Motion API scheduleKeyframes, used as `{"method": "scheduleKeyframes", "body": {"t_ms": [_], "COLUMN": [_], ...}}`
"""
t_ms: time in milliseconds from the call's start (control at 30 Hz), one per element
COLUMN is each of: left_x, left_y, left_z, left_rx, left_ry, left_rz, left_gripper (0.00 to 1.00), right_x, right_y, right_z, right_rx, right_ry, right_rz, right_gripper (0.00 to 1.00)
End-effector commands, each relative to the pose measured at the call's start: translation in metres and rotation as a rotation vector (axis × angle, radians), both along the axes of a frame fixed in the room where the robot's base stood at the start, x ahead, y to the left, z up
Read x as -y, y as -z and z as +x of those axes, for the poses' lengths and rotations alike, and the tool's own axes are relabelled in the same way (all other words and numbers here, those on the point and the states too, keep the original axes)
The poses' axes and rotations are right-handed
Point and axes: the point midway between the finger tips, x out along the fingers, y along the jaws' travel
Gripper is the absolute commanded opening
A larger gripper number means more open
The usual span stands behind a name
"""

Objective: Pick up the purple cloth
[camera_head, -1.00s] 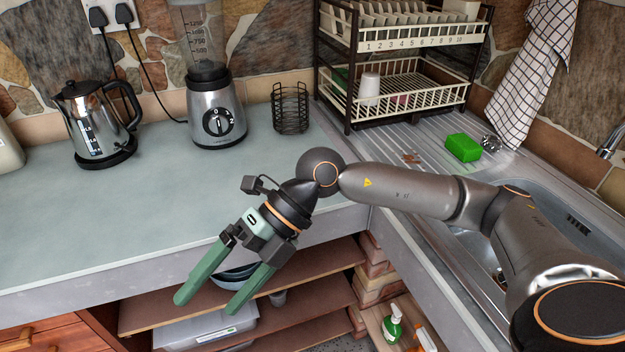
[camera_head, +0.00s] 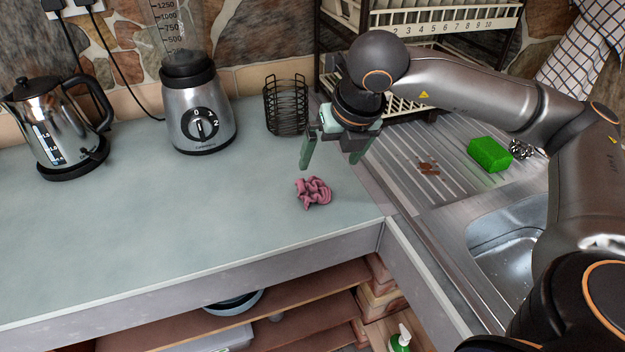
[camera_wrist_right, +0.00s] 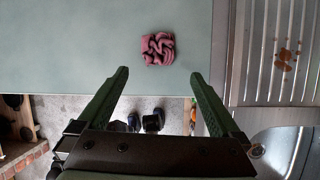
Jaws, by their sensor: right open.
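The purple cloth (camera_head: 313,192) looks pinkish and lies crumpled in a small heap on the pale green worktop (camera_head: 130,215), near its front right corner. It also shows in the right wrist view (camera_wrist_right: 158,48), just beyond the fingertips and between their lines. My right gripper (camera_head: 331,162) is open with green fingers, pointing down above the worktop behind the cloth in the head view. Nothing is between its fingers (camera_wrist_right: 158,75), and it does not touch the cloth. My left gripper is not in view.
A wire holder (camera_head: 286,106), a blender (camera_head: 200,115) and a kettle (camera_head: 58,130) stand along the back. To the right are a dish rack (camera_head: 440,22), a green sponge (camera_head: 489,154) and the sink (camera_head: 505,235). The worktop left of the cloth is clear.

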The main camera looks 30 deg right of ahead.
Motion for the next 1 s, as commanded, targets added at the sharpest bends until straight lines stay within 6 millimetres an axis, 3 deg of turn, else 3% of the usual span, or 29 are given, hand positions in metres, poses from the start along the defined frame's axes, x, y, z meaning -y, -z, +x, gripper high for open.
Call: {"method": "scheduleKeyframes", "body": {"t_ms": [300,1000], "left_x": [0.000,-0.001], "left_y": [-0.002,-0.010], "left_z": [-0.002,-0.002], "left_rx": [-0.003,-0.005], "left_ry": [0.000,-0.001], "left_rz": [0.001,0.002], "left_gripper": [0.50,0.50], "right_x": [0.001,0.000], "right_y": [0.050,0.112], "right_z": [0.021,0.047], "right_rx": [-0.004,-0.002], "right_ry": [0.000,-0.003], "right_rz": [0.001,0.002], "right_gripper": [1.00,1.00]}}
